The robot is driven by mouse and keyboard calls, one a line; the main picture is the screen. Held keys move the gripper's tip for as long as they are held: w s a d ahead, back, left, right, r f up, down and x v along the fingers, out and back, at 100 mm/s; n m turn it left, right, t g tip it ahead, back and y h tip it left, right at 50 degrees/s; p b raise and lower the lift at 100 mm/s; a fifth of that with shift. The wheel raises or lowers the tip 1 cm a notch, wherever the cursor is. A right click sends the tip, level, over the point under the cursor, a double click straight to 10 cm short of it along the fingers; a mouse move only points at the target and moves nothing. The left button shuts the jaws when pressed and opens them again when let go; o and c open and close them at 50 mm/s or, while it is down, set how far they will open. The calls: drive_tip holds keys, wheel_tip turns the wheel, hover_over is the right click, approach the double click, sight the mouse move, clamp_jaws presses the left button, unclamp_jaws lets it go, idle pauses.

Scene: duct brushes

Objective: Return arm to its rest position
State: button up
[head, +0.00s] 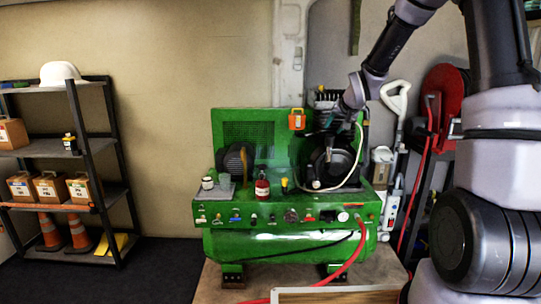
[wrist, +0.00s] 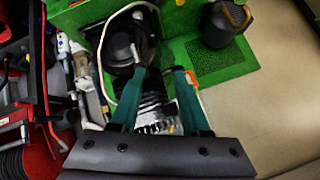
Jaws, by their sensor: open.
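My gripper (head: 331,125) is in front of the upper part of a green compressor (head: 285,240) in the head view. In the wrist view, the two teal fingers of my gripper (wrist: 160,82) stand apart with a gap between them, and I see nothing held. Behind them are the black motor and its finned block (wrist: 156,105). My arm reaches in from the upper right of the head view.
A red bottle (head: 262,187), a small jar (head: 207,183) and a yellow piece (head: 284,184) stand on the compressor's top. A shelf (head: 90,147) with boxes is at left. A red hose reel (head: 443,95) hangs at right. Dark floor at left front is clear.

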drive_tip(key=s+d+r+h, duration=0.1)
drive_tip(key=s+d+r, duration=0.1)
drive_tip(key=s+r, duration=0.8)
drive_tip(key=s+r+g, duration=0.1)
drive_tip(key=s+r, duration=0.1)
drive_tip(key=s, duration=1.2)
drive_tip(key=s+r+g+y, duration=0.1)
drive_tip(key=s+r, duration=0.1)
drive_tip(key=s, duration=1.2)
drive_tip(key=shift+r, duration=0.3)
